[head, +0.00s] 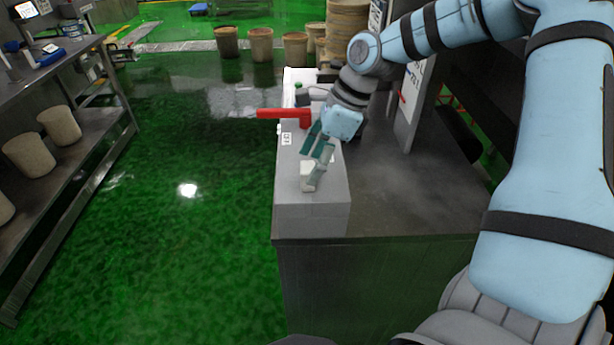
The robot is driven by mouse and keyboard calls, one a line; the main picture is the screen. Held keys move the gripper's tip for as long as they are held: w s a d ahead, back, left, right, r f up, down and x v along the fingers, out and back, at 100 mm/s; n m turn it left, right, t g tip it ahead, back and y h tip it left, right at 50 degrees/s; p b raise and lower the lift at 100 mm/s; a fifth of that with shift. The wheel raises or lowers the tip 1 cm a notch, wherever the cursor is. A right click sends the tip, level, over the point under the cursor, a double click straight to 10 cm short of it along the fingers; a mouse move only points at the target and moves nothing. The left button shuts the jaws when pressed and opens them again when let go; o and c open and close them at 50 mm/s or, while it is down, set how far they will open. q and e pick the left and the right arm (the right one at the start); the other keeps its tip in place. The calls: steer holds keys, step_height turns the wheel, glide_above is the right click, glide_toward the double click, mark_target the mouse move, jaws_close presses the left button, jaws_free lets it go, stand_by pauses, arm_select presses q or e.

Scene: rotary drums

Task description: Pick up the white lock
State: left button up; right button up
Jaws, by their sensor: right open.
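The white lock (306,170) appears as a small pale block on top of the long grey box (313,213), near its front end. My right gripper (314,163) reaches in from the right above this box, with its teal fingers pointing down at the lock. It is open. One finger partly covers the lock's right side, and I cannot tell whether they touch. My left gripper is out of view.
A red handle (283,114) sticks out left from the grey box, just behind my gripper. The dark table (420,205) has bare room to the right. Shelves with pale buckets (29,156) stand left, beyond open green floor. Several brown tubs (261,45) stand behind.

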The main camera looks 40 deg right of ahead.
mark_target(310, 167)
steer(key=x, duration=0.3)
steer(key=shift+w+a+f, duration=0.1)
steer(key=shift+w+f, duration=0.05)
steer(key=shift+w, duration=0.1)
steer(key=shift+s, duration=0.25)
steer(key=shift+c, duration=0.6)
steer(key=c, duration=0.3)
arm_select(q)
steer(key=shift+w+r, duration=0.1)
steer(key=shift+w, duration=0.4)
arm_select(e)
steer(key=shift+w, duration=0.1)
steer(key=c, duration=0.9)
